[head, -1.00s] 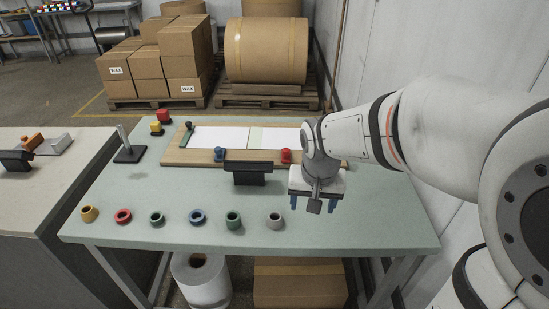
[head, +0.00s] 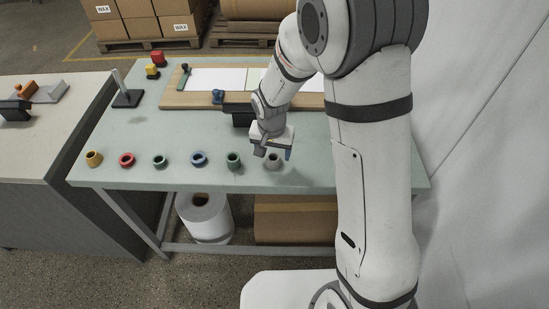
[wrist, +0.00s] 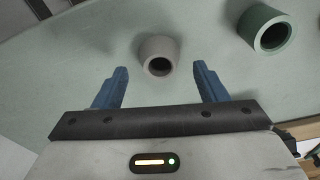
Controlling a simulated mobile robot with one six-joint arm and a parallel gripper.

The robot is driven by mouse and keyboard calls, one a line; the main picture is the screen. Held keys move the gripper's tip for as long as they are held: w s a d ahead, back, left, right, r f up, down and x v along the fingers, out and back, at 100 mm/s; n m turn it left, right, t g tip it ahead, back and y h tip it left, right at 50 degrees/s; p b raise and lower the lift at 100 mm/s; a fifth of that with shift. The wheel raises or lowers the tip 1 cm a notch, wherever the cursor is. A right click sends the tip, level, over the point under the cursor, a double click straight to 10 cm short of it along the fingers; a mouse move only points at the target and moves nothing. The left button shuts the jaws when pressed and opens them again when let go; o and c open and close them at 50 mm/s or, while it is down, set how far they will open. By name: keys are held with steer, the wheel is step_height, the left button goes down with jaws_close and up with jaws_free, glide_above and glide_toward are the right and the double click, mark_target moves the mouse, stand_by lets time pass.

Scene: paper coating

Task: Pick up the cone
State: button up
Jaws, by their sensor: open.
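The task's cone is not named by colour. My gripper (head: 274,153) is open and empty, just above the grey cone and partly covering it in the head view. In the wrist view, the grey cone (wrist: 157,47) shows beyond the blue fingertips (wrist: 161,70), roughly centred between them. A green cone (wrist: 258,21) is to its right there. Contact with the grey cone cannot be made out.
Behind is a wooden board (head: 178,100) with paper, and a dark block (head: 241,118) in front of it. A black stand (head: 128,99) with an upright post is at the left. The table (head: 150,136) is clear between the stand and the cones.

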steer(key=shift+w+f, duration=0.15)
steer(key=shift+f, duration=0.7)
steer(key=c, duration=1.1)
